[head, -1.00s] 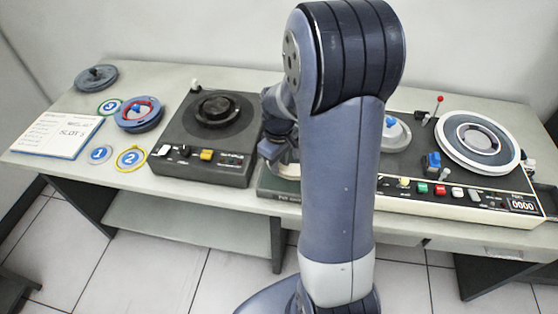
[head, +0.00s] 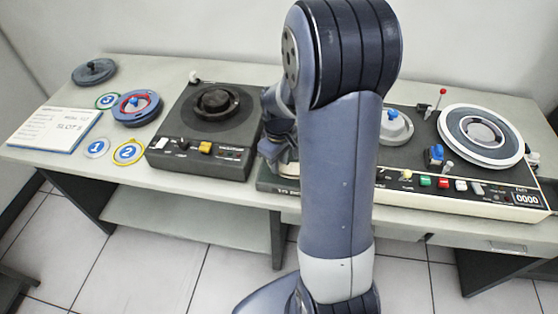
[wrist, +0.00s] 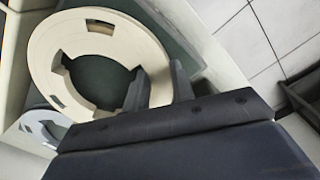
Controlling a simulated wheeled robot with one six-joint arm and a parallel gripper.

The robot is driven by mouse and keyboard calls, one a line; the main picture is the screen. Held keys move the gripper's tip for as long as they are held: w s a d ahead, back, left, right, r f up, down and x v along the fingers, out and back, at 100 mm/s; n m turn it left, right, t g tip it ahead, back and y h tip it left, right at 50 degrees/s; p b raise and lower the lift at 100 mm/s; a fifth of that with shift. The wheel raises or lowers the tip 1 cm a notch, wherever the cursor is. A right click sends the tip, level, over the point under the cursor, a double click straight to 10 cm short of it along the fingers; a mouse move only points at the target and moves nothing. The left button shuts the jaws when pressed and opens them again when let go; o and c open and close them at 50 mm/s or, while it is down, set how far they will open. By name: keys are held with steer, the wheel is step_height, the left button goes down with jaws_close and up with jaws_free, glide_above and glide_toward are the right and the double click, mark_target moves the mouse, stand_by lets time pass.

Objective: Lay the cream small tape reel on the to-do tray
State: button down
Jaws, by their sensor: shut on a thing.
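The cream small tape reel (wrist: 50,50), a flat ring with notches around its centre hole, fills the upper left of the wrist view. My gripper (wrist: 158,84) is shut on its rim, one finger inside the hole and one outside. A dark green surface, the tray (wrist: 185,32), lies under the reel and shows through the hole. I cannot tell whether the reel touches it. In the head view the tray's front edge (head: 277,184) shows left of my arm, with lettering too small to read fully. My arm hides my fingers and most of the tray there.
A dark reel machine (head: 205,130) stands left of the tray, and a cream console (head: 455,190) with a white reel (head: 481,134) stands right. A blue-grey reel (head: 136,108), numbered discs (head: 128,151) and a card (head: 55,132) lie farther left. A pale reel (wrist: 42,130) shows lower left in the wrist view.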

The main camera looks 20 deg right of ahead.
steer(key=shift+f+b, duration=1)
steer(key=shift+f, duration=0.3)
stand_by(0.7)
steer(key=c, duration=1.1)
jaws_free()
steer(key=c, duration=0.4)
steer(key=shift+r, duration=0.1)
steer(key=shift+r+p, duration=3.55)
steer(key=shift+r, duration=0.95)
steer(key=shift+f, duration=0.15)
step_height(320, 180, down, 9)
steer(key=b, duration=0.7)
